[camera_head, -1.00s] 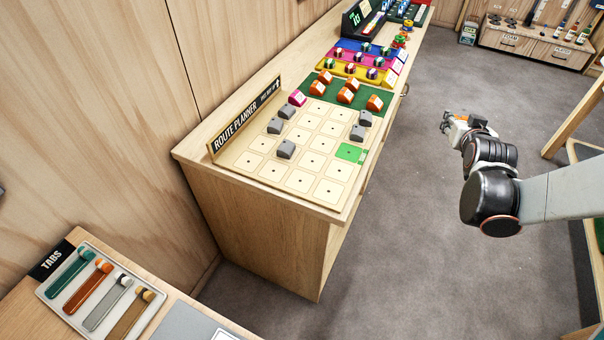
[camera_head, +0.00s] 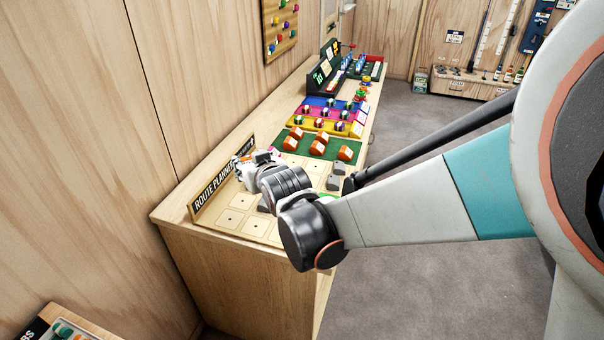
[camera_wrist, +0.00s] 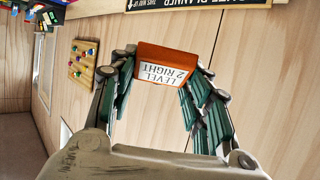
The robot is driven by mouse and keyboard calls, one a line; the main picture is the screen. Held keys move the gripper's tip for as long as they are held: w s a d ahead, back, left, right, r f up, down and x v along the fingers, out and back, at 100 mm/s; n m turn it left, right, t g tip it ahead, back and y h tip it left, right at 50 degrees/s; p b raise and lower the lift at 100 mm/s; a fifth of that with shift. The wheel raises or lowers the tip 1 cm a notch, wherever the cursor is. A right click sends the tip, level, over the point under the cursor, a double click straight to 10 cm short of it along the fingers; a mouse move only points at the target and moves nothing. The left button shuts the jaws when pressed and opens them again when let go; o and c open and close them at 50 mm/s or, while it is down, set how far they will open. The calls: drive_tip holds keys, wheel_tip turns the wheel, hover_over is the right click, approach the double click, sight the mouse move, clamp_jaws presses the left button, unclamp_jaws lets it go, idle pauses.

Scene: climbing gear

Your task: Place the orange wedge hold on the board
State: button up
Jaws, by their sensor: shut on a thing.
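In the wrist view an orange wedge hold (camera_wrist: 165,62) with a white label reading "LEVEL 2 RIGHT" is between the green-padded fingers of my gripper (camera_wrist: 158,82), which is shut on it. In the head view my gripper (camera_head: 243,163) is over the far-left part of the pale route planner board (camera_head: 228,218), close to its black sign (camera_head: 211,190). The arm covers much of the board's middle. The held hold cannot be made out clearly there. A green square (camera_head: 329,197) on the board shows only partly beside my arm.
Several other orange holds (camera_head: 345,153) sit on the green strip at the board's back. Grey holds (camera_head: 338,169) stand on the board; some are hidden. Coloured trays (camera_head: 325,117) lie behind. A wood wall runs along the left.

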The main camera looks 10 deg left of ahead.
sight(257, 229)
drive_tip(key=shift+s+a+f, duration=0.15)
drive_tip(key=shift+s+a, duration=0.25)
drive_tip(key=shift+s, duration=0.05)
drive_tip(key=f+b, duration=0.2)
drive_tip(key=f, duration=0.4)
drive_tip(key=f+b, duration=0.3)
drive_tip(key=f, duration=0.4)
drive_tip(key=f+b, duration=0.3)
drive_tip(key=f, duration=0.4)
drive_tip(key=shift+w, duration=0.25)
drive_tip(key=shift+r, duration=0.15)
drive_tip(key=o, duration=1.1)
